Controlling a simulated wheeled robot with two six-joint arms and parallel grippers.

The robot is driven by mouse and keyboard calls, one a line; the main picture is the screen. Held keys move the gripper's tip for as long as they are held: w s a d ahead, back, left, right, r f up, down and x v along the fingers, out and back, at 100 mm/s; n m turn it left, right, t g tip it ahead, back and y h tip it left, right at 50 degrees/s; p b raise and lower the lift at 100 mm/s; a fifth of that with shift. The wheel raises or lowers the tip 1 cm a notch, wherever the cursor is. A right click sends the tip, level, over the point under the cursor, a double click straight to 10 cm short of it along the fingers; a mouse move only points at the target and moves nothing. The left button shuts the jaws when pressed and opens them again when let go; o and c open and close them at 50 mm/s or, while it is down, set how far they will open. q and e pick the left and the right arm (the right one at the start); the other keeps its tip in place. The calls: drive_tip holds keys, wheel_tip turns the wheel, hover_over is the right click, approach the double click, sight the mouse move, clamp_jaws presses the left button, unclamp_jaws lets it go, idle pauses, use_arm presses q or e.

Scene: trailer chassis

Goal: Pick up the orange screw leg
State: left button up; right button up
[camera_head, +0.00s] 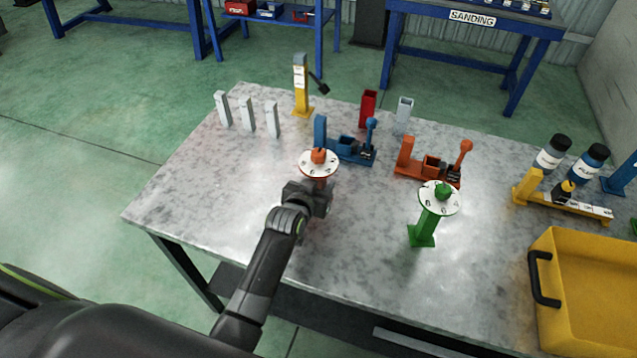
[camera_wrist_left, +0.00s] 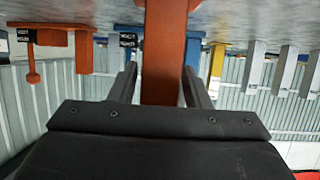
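The orange screw leg (camera_head: 318,162) stands upright on the metal table, with a round white plate and an orange nut on top. My left gripper (camera_head: 318,200) is level with its post, which is mostly hidden behind the gripper in the head view. In the left wrist view, which appears upside down, the orange post (camera_wrist_left: 164,50) is between the two fingers of the left gripper (camera_wrist_left: 160,82). The fingers look open, with narrow gaps beside the post. My right gripper is not in view.
A green screw leg (camera_head: 428,222) stands to the right. Blue (camera_head: 350,150) and orange (camera_head: 430,168) fixtures are just behind. Grey posts (camera_head: 247,114) and a yellow stand (camera_head: 301,88) are at the back. A yellow bin (camera_head: 588,245) is at the right. The table's left part is clear.

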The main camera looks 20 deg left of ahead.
use_arm(q)
clamp_jaws()
drive_tip(key=shift+r, duration=0.1)
